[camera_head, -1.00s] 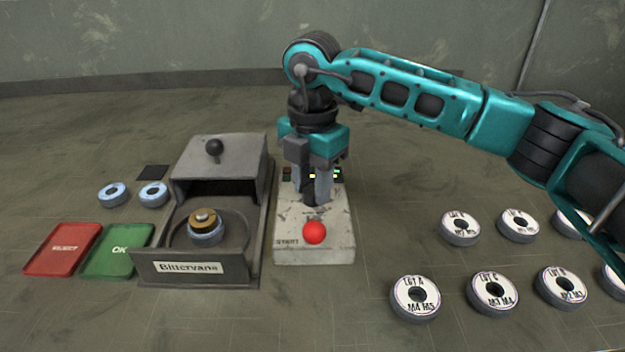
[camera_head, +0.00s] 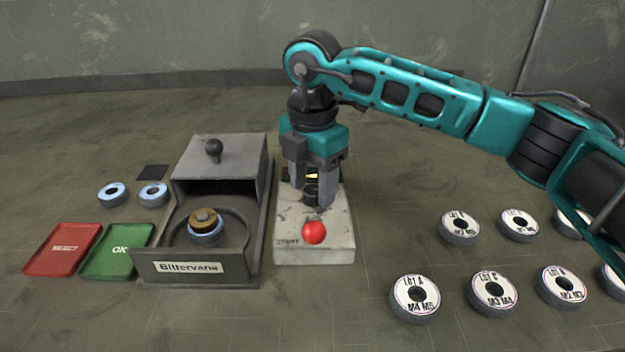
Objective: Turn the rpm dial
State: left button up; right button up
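The rpm dial (camera_head: 311,194) is a dark round knob on top of the pale, worn control box (camera_head: 338,238). My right gripper (camera_head: 312,197) points down over it, with one finger on each side of the dial. The fingers appear closed on it, and they hide part of it. Behind the gripper a small display (camera_head: 312,176) shows a yellow mark; much of the display is covered. A red ball-shaped start control (camera_head: 314,232) stands in front of the dial. My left gripper is not in view.
Left of the box stands the grey Bittervane machine (camera_head: 255,240), its hood raised, with a blue-rimmed disc (camera_head: 206,238) inside. Red (camera_head: 50,262) and green (camera_head: 105,264) trays lie farther left. Several white-faced discs (camera_head: 415,298) lie at right.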

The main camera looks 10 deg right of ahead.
aim_at(312, 189)
notch_tip(312, 189, up, 13)
jog(key=shift+f+p, duration=0.1)
jog(key=shift+p, duration=0.45)
dwell(0.4)
